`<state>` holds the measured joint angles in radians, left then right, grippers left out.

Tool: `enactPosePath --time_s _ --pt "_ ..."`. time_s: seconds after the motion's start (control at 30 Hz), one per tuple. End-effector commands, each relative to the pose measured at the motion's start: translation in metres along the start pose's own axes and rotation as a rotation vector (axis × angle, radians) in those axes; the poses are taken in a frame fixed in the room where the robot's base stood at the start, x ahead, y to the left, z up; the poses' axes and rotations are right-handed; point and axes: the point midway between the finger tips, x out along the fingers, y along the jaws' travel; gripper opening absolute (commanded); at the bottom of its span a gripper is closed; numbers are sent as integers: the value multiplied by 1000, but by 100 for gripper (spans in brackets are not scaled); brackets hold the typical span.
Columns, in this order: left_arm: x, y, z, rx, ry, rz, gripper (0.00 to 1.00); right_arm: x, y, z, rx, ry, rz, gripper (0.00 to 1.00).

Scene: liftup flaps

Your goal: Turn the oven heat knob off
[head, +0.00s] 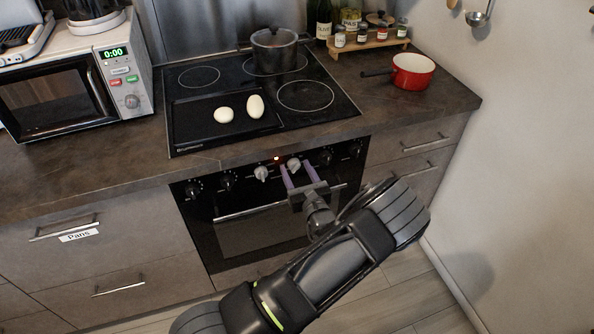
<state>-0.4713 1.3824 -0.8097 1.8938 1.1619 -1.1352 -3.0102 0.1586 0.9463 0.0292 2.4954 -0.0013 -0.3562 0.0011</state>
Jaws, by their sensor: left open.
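The black oven (232,232) is built in under the cooktop, with a row of knobs along its top panel. Two knobs are pale: one (261,173) left of centre, and another (294,163) at the fingertips of my left gripper. Dark knobs stand on both sides of these. A small orange light (277,158) glows between and above the pale knobs. My left gripper (296,171) is open, its two purple fingers pointing at the panel on either side of the right pale knob. I cannot tell whether they touch it. My right gripper is out of view.
The oven door handle (250,211) runs below the knobs, partly behind my gripper. A tray with two white oval items (224,115) and a lidded pot (274,52) are on the cooktop. A red saucepan (412,72) stands right, a microwave (65,90) left.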

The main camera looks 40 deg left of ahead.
Motion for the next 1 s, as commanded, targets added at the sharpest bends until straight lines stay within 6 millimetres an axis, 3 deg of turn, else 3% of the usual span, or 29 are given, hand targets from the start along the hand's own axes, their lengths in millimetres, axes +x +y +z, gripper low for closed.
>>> enactPosePath --time_s 0.07,0.7,1.0 --pt "0 0 0 0 0 0 53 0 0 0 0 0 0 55" --pt "0 0 0 0 0 1 1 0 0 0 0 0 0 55" --pt "0 0 0 -9 1 1 0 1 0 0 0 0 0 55"
